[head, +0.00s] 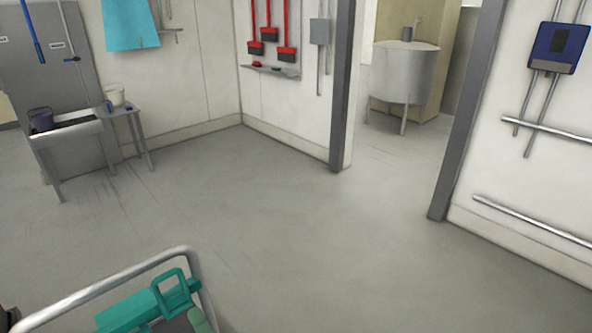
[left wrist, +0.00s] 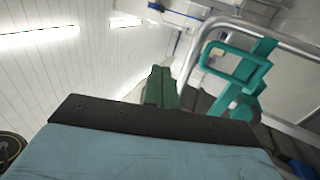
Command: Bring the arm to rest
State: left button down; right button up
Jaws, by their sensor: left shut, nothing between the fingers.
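My left gripper (left wrist: 160,86) shows in the left wrist view as dark green fingers pressed together beyond a black bar and a pale blue-grey body. It is shut with nothing between the fingers. It points up across the room, to the left of a teal frame with a square loop (left wrist: 236,66), apart from it as far as I can tell. In the head view I cannot make the left gripper out clearly at the bottom left. My right gripper is in neither view.
The teal frame (head: 130,311) stands inside a bent metal rail (head: 120,278) at the bottom left. A steel table (head: 128,112) with buckets stands at the left wall. A metal vat (head: 404,75) is beyond the doorway. The middle floor (head: 300,220) is clear.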

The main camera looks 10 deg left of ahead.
pick_arm(q)
jog(key=w+d+f+m+t+h, duration=0.25)
jog(key=d+f+m+h, duration=0.25)
jog(key=f+m+h, duration=0.4)
jog(key=w+d+f+m+t+h, duration=0.25)
jog(key=d+f+m+h, duration=0.25)
jog(key=f+m+h, duration=0.35)
jog(key=s+f+m+g+h, duration=0.2)
jog(key=s+f+m+g, duration=0.15)
jog(key=f, duration=0.65)
jog(key=s+f+m+g+h, duration=0.15)
jog(key=s+f+m, duration=0.25)
jog(key=f, duration=0.5)
jog(key=s+a+f+m+g, duration=0.2)
jog(key=s+a+f+g, duration=0.2)
jog(key=s, duration=0.4)
jog(key=s+a+f+m+g+y, duration=0.1)
jog(key=s+a+f+m+g, duration=0.1)
jog(key=s+a+f+g, duration=0.2)
jog(key=s+a+f+m+g+y, duration=0.1)
jog(key=s+a+f+m+g, duration=0.1)
jog(key=s+f, duration=0.6)
jog(key=s+a+g, duration=0.1)
jog(key=s+a, duration=0.1)
jog(key=s, duration=0.3)
jog(key=shift+s+a+f+m+g, duration=0.2)
jog(key=shift+s+f+m+g, duration=0.1)
jog(key=shift+g, duration=0.1)
